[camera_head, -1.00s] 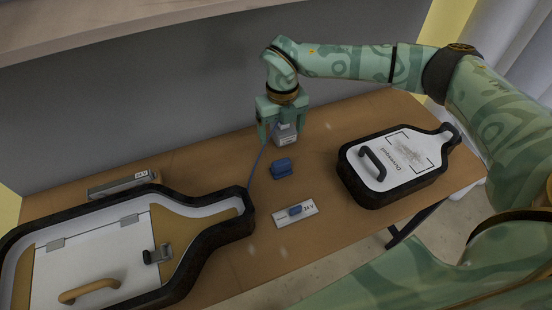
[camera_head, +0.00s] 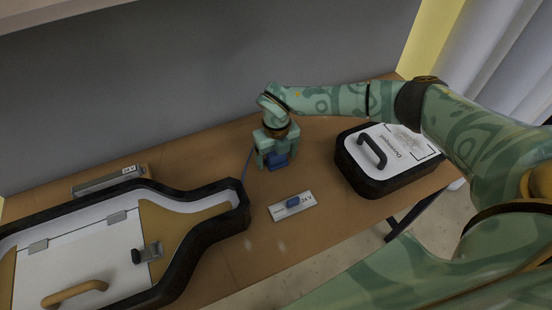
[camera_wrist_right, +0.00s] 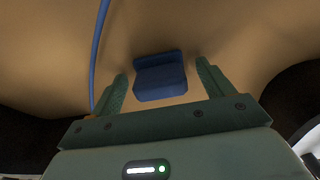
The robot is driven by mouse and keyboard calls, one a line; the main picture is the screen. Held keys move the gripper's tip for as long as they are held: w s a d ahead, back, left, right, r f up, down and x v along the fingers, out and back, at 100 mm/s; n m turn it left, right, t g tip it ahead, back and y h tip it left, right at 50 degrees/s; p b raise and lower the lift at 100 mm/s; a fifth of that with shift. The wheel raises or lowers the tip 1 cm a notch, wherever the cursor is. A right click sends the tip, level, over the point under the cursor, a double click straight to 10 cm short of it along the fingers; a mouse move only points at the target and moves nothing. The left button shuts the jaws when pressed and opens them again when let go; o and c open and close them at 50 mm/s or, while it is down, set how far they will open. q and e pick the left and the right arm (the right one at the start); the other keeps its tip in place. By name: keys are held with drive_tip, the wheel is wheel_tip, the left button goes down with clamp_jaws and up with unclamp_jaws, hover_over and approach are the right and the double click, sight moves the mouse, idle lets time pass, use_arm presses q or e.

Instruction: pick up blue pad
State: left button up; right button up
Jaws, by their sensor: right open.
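The blue pad (camera_head: 277,160) is a small blue block on the wooden table, partly hidden by my right gripper (camera_head: 273,163) in the head view. My right gripper is directly over it, with its fingers to either side. In the right wrist view, the pad (camera_wrist_right: 160,76) lies between the two open fingers of the right gripper (camera_wrist_right: 162,82), with a gap on each side. I cannot tell how far the fingertips are above the table. My left gripper is not in view.
A white 24 V plate (camera_head: 292,206) with a small blue part lies in front. A grey power unit (camera_head: 108,182) is at the back left. A blue cable (camera_wrist_right: 98,50) runs beside the gripper.

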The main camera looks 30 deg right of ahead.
drive_tip(key=shift+r, duration=0.1)
drive_tip(key=c, duration=1.1)
drive_tip(key=r, duration=0.2)
drive_tip(key=r+p, duration=0.1)
drive_tip(key=r, duration=0.1)
drive_tip(key=shift+s+d+p, duration=0.15)
drive_tip(key=shift+d+p, duration=0.05)
drive_tip(key=shift+p, duration=0.1)
drive_tip(key=s+d+r+p, duration=0.1)
drive_tip(key=s+d+r, duration=0.2)
drive_tip(key=s+d+r+p, duration=0.1)
drive_tip(key=s+d+r, duration=0.2)
drive_tip(key=s, duration=0.1)
drive_tip(key=s+d+r+p, duration=0.1)
drive_tip(key=s+d+r, duration=0.2)
drive_tip(key=shift+s+p, duration=0.15)
drive_tip(key=shift+p, duration=0.15)
drive_tip(key=shift+o, duration=0.7)
drive_tip(key=shift+a+r, duration=0.1)
